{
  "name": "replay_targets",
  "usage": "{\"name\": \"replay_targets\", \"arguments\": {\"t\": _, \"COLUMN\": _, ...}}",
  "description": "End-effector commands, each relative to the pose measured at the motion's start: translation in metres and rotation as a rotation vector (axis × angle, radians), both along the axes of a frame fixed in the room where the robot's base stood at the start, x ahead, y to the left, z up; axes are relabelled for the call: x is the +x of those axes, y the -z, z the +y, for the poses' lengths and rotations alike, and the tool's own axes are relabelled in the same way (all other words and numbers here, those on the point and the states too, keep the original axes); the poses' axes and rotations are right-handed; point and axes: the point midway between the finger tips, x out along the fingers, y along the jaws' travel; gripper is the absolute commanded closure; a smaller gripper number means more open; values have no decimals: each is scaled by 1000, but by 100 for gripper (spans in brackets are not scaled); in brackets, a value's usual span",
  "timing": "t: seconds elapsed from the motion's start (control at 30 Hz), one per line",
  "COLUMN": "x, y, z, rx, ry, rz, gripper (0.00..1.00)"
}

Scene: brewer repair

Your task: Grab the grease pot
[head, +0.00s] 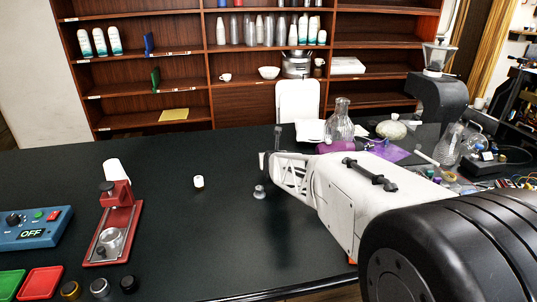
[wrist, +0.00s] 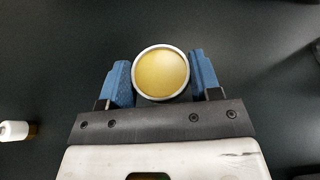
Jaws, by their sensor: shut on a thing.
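The grease pot (wrist: 161,73) is a round pot with a white rim and a yellow top, seen from above in the wrist view. It sits between the two blue fingers of my gripper (wrist: 161,80), which are shut on its sides. In the head view my gripper (head: 270,160) is over the middle of the black table, at the left end of my white arm. The wrist view does not show whether the pot touches the table.
A small white-capped brown jar (head: 198,182) stands left of my gripper. Further left are a red press stand (head: 122,232) and a blue control box (head: 33,229). A glass flask (head: 340,125) stands behind my arm.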

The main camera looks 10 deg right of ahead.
Motion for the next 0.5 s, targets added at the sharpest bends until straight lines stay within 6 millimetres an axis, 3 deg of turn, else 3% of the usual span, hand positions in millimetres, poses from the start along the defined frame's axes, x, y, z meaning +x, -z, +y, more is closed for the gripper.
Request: {"name": "replay_targets", "arguments": {"t": 0.5, "x": -22, "y": -2, "z": 0, "rx": 0, "ry": 0, "rz": -1, "gripper": 70}}
